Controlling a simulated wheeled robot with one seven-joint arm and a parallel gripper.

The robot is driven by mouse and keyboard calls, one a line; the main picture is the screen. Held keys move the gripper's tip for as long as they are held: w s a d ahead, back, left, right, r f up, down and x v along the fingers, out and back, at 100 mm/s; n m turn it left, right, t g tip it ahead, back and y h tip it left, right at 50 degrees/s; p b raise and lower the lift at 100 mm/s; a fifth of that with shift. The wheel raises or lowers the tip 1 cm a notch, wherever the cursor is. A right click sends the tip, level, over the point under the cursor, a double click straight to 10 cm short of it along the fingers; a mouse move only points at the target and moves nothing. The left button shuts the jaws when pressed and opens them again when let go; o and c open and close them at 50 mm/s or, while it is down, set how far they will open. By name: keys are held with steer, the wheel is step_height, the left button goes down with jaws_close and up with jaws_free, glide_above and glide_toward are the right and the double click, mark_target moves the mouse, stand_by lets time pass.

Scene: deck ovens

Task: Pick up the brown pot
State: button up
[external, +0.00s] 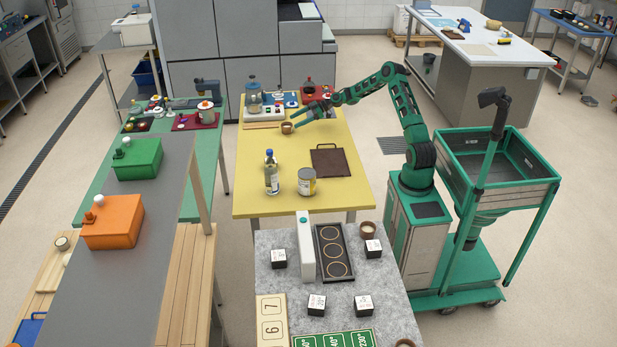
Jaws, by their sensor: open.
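A small brown pot (287,128) stands upright near the far edge of the yellow table (262,187). My gripper (303,113) is open, with its fingers pointing left, just above and to the right of this pot. I cannot tell whether the fingers touch the pot. Nothing shows between the fingers. Another small brown pot (367,229) stands on the grey speckled table (385,277), and a third brown round pot (404,343) is partly cut off at the bottom edge.

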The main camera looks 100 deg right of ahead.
mark_target(281, 133)
steer(key=x, duration=1)
steer(key=shift+w+a+f, duration=0.1)
steer(key=shift+w+a, duration=0.2)
steer(key=c, duration=1.3)
